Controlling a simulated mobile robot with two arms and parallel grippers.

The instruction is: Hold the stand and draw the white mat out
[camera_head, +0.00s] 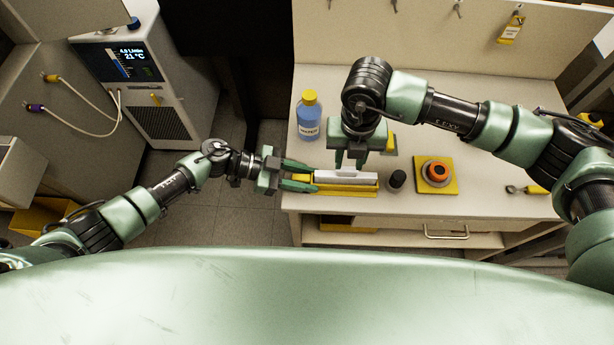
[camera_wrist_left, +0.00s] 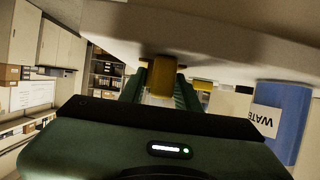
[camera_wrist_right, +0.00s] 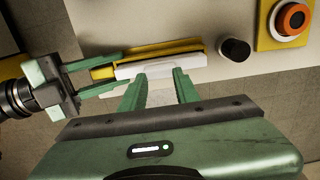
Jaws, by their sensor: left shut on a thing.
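The yellow stand (camera_head: 350,191) lies lengthwise near the front left edge of the bench. The white mat (camera_head: 346,175) lies along it; both also show in the right wrist view, the stand at its end (camera_wrist_right: 103,73) and the mat along its length (camera_wrist_right: 160,65). My left gripper (camera_head: 300,178) is shut on the stand's left end, and yellow shows between its fingers in the left wrist view (camera_wrist_left: 162,77). My right gripper (camera_head: 350,160) points down above the mat. Its fingers (camera_wrist_right: 158,88) are spread, with the mat visible beyond and between them; contact cannot be told.
A dark cylinder (camera_head: 397,179) stands just right of the stand. Beyond it are a yellow block with an orange-topped knob (camera_head: 437,173) and a yellow-handled tool (camera_head: 536,190). A blue water bottle (camera_head: 308,118) stands behind left. The front right bench top is mostly clear.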

